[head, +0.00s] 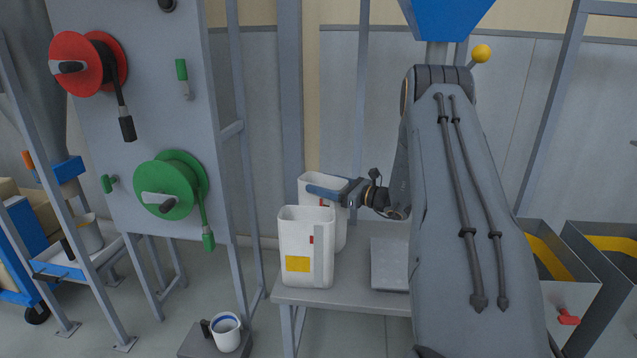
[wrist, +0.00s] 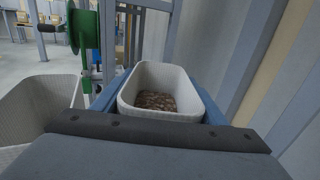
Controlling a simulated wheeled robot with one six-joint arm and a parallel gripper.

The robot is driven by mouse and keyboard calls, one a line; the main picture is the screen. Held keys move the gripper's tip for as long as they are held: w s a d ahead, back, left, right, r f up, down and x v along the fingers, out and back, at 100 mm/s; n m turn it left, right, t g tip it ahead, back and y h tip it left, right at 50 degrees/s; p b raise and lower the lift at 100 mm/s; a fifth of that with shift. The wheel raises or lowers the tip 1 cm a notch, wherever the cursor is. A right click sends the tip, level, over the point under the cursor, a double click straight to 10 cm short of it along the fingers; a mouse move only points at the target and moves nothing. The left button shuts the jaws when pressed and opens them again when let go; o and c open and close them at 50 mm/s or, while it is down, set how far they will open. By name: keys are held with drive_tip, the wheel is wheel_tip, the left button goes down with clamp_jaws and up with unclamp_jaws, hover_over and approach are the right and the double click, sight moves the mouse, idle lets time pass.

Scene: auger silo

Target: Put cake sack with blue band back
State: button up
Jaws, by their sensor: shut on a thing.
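My gripper (head: 327,191) has blue fingers and is shut around the upper part of a white open-topped sack (head: 341,228) at the back left of a grey bench (head: 350,299). In the wrist view the held sack (wrist: 157,76) is upright between the fingers, with brown lumps (wrist: 155,101) inside. I cannot make out a blue band on it; a finger crosses its upper side. Its lower part is partly hidden by a second white sack (head: 304,248), so I cannot tell whether it touches the bench. The second sack has a yellow label and a grey strip.
A panel with a red reel (head: 72,64) and a green reel (head: 165,186) stands to the left. A grey plate (head: 388,262) lies on the bench to the right. A white mug (head: 227,333) is low at the front. Dark bins (head: 560,285) stand at right.

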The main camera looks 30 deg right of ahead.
drive_tip(key=shift+f, duration=1.6)
drive_tip(key=o, duration=2.1)
drive_tip(key=shift+f, duration=0.1)
